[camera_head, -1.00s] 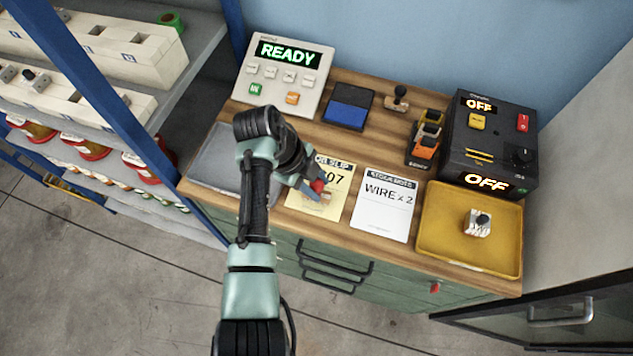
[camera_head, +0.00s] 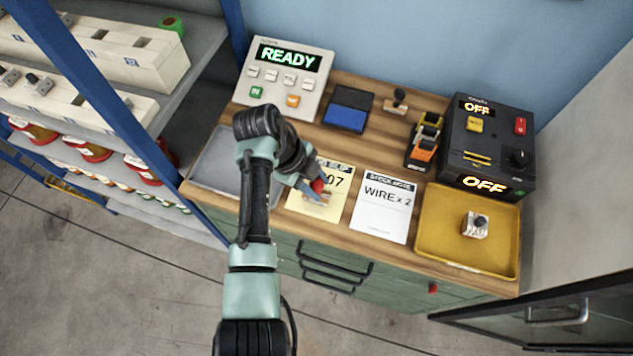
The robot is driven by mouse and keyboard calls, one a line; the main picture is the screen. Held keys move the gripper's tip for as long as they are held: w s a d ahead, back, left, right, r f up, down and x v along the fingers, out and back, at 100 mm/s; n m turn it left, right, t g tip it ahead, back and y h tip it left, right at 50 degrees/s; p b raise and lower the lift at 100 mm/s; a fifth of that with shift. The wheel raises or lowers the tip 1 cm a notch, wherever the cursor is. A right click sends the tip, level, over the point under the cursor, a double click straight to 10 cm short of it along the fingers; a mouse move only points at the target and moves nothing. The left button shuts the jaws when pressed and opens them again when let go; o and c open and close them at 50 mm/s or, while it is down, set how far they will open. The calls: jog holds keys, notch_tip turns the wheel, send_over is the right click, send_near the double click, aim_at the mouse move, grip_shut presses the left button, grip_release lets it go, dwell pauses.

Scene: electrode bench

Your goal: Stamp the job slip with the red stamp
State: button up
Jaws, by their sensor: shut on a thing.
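The job slip (camera_head: 311,207) is a pale yellow sheet lying flat on the wooden bench, left of the white note. My gripper (camera_head: 313,189) is over the slip, covering its left and middle parts. It is shut on the red stamp (camera_head: 318,185), of which only a small red part shows between the fingers. The stamp's lower end is mostly hidden, so I cannot tell whether it touches the paper. A second stamp (camera_head: 397,101) with a dark handle stands at the back of the bench, beside the blue ink pad (camera_head: 346,119).
A panel reading READY (camera_head: 313,83) stands at the back left. The white note (camera_head: 381,213) reads WIRE x 2. A yellow tray (camera_head: 440,255) holds a small part at the right. A black box reading OFF (camera_head: 470,140) stands behind it.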

jog(key=shift+r+p, duration=1.9)
jog(key=shift+r, duration=0.9)
jog(key=shift+f, duration=0.1)
